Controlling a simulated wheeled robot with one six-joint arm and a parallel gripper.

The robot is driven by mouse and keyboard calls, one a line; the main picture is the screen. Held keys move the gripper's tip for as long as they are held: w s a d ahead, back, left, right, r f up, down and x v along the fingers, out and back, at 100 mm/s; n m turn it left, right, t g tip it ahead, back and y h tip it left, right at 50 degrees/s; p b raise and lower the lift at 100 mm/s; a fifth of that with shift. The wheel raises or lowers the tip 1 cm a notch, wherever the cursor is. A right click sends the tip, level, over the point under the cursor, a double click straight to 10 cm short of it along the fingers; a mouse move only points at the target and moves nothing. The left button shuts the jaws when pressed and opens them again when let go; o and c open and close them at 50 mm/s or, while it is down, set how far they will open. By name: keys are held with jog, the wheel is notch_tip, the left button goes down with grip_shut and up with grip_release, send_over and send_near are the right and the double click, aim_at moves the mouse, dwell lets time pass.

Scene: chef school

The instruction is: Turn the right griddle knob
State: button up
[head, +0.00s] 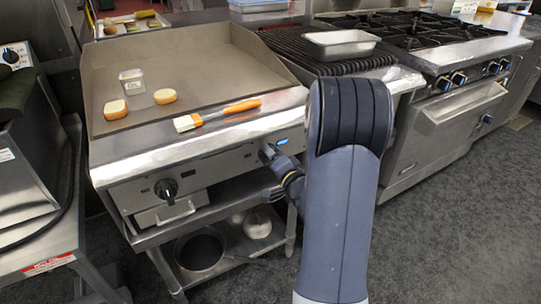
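The griddle (205,65) has a steel front panel (215,168). A black left knob (166,189) shows plainly on that panel. My gripper (268,152) is small and dark in this view, at the right part of the panel, close to or against it. The right knob cannot be made out apart from my gripper and wrist, which cover that spot. I cannot tell whether the fingers are open, shut or holding the knob.
A lower shelf holds a pot (200,250). A grill with a metal tray (341,43) and a stove (440,90) stand to the right. Floor (455,220) is clear at right.

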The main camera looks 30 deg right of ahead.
jog(key=shift+o, duration=0.4)
jog(key=shift+s, duration=0.1)
jog(key=shift+s, duration=0.3)
jog(key=s+p, duration=0.1)
jog(key=s, duration=0.9)
jog(key=shift+d, duration=0.2)
jog(key=w, duration=0.5)
jog(key=w+b, duration=0.1)
jog(key=w, duration=0.5)
jog(key=shift+a, duration=0.2)
jog(key=shift+s, duration=0.1)
